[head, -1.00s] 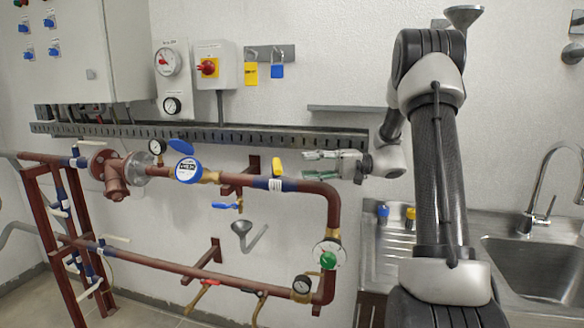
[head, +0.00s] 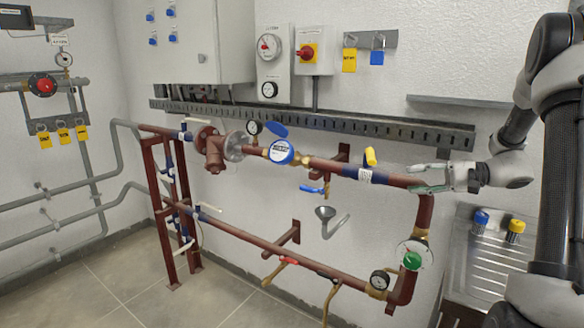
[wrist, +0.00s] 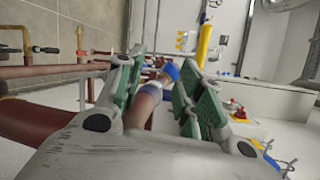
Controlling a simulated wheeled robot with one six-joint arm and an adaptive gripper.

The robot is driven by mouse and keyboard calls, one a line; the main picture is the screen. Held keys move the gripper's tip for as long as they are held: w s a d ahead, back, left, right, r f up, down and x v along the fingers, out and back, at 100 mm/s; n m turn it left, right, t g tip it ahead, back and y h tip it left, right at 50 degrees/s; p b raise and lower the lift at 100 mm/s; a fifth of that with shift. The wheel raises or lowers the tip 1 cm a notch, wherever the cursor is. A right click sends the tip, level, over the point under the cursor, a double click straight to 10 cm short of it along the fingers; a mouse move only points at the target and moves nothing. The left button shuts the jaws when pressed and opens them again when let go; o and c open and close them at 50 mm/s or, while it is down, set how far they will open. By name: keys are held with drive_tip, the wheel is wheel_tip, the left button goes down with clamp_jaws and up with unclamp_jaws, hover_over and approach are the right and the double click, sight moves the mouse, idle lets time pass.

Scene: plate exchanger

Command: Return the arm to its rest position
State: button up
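My gripper (head: 420,178) is at the right of the head view, by the upper right bend of the red-brown pipe (head: 325,166). Its two fingers are spread and point left, with nothing held between them. In the head view the fingers overlap the pipe; I cannot tell the gap in depth. The wrist view shows the green-padded fingers of my gripper (wrist: 158,72) apart. A pipe with a blue and white band (wrist: 150,92) shows in the space between them. My arm rises at the right edge, partly out of frame.
A round gauge with a green centre (head: 412,258) is below. A steel drainboard (head: 480,262) with blue and yellow capped items lies at right. Tiled floor (head: 165,290) is open at lower left.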

drive_tip(key=s+f+m+g+h, duration=0.1)
drive_tip(key=s+f+g+h, duration=0.2)
drive_tip(key=s, duration=0.5)
drive_tip(key=s+f+g+h, duration=0.2)
drive_tip(key=s+f+h, duration=0.15)
drive_tip(key=s, duration=0.35)
drive_tip(key=s+r+n+t+h, duration=0.5)
drive_tip(key=s+r+n+h, duration=0.2)
drive_tip(key=s+r, duration=0.3)
drive_tip(key=s+h, duration=0.1)
drive_tip(key=s, duration=0.2)
drive_tip(key=shift+a+r+h, duration=0.35)
drive_tip(key=shift+r, duration=0.05)
drive_tip(key=shift+s, duration=0.1)
